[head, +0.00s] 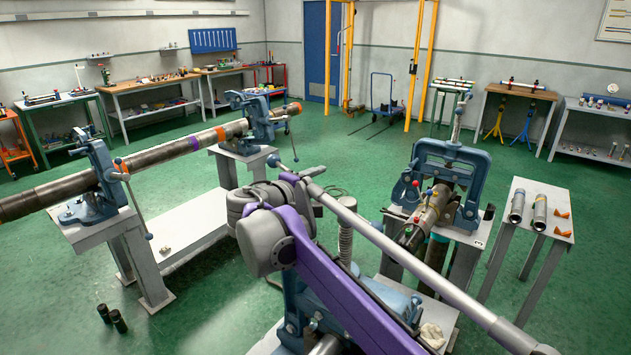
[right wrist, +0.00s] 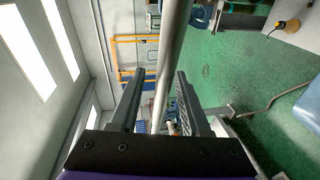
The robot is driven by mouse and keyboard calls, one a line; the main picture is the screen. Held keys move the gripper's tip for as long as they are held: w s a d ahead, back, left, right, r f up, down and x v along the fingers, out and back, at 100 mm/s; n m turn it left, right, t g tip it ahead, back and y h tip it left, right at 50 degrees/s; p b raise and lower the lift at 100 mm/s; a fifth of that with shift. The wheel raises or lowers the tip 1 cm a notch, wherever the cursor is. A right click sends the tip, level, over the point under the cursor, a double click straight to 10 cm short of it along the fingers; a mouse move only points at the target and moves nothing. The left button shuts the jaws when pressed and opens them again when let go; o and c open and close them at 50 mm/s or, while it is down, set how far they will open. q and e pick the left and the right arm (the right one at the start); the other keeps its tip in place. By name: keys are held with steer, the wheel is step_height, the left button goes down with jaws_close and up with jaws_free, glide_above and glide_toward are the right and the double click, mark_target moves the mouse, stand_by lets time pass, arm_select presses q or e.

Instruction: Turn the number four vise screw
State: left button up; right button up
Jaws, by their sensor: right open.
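A long grey bar (head: 400,255) runs diagonally across the near foreground in the head view, above a blue near vise (head: 300,290). My arm hides much of that vise. My right gripper (head: 308,179) is at the bar's far upper-left end. In the right wrist view its two dark fingers (right wrist: 158,100) stand apart, with the bar (right wrist: 172,60) running between them and a visible gap on both sides. A blue yoke vise (head: 450,160) on the right stand clamps a dark pipe. My left gripper is not visible.
Two blue vises (head: 100,185) (head: 255,115) on grey stands hold a long pipe at left. A small table (head: 525,215) with two short pipes stands at right. Green floor (head: 340,135) is open behind.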

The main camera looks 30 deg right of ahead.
jaws_close()
stand_by(1.4)
